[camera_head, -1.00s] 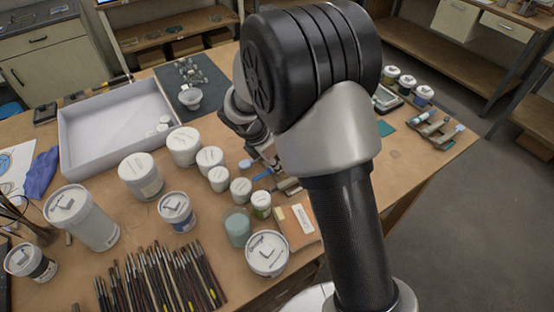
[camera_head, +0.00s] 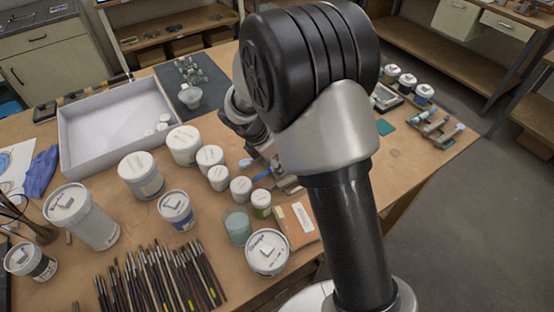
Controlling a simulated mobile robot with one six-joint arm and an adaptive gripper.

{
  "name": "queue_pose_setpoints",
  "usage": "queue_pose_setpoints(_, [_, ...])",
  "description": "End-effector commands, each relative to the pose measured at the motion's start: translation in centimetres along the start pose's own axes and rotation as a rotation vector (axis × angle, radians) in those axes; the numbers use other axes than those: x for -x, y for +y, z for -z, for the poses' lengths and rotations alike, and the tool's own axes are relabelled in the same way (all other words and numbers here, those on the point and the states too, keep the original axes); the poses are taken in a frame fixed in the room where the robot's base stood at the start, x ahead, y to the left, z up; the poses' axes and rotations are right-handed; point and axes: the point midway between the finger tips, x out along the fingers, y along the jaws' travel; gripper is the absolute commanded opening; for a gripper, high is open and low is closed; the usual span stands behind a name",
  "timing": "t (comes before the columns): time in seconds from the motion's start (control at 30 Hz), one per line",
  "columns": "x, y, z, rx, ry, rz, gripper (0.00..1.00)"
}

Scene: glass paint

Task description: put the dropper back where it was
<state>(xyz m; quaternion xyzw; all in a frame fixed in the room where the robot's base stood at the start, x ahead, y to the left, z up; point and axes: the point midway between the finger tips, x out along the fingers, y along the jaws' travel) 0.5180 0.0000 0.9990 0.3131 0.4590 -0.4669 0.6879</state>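My arm fills the middle of the head view. Its wrist hangs over the table behind the large black joint, and my gripper (camera_head: 266,154) is a small dark shape low over the table, mostly hidden by my own arm. I cannot see whether its fingers are open or hold anything. I cannot pick out the dropper for certain. Small light-blue pieces (camera_head: 262,174) lie close to the gripper, among dark and wooden bits, too small to name.
White-lidded jars (camera_head: 140,176) crowd the table left of the gripper, with brushes (camera_head: 160,275) in front. A white tray (camera_head: 75,125) and a dark mat (camera_head: 215,82) with a white bowl (camera_head: 190,96) lie behind. More jars (camera_head: 424,95) and tools (camera_head: 437,131) stand at the right.

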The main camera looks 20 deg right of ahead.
Motion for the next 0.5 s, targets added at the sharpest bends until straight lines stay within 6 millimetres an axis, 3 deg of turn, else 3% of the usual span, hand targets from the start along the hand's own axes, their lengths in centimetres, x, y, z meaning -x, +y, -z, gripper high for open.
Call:
queue_pose_setpoints(0.27, [1.5, 0.1, 0.0, -0.001, -0.001, -0.004, 0.41])
queue_pose_setpoints(0.5, [6.6, 0.1, 0.0, 0.000, -0.001, -0.006, 0.41])
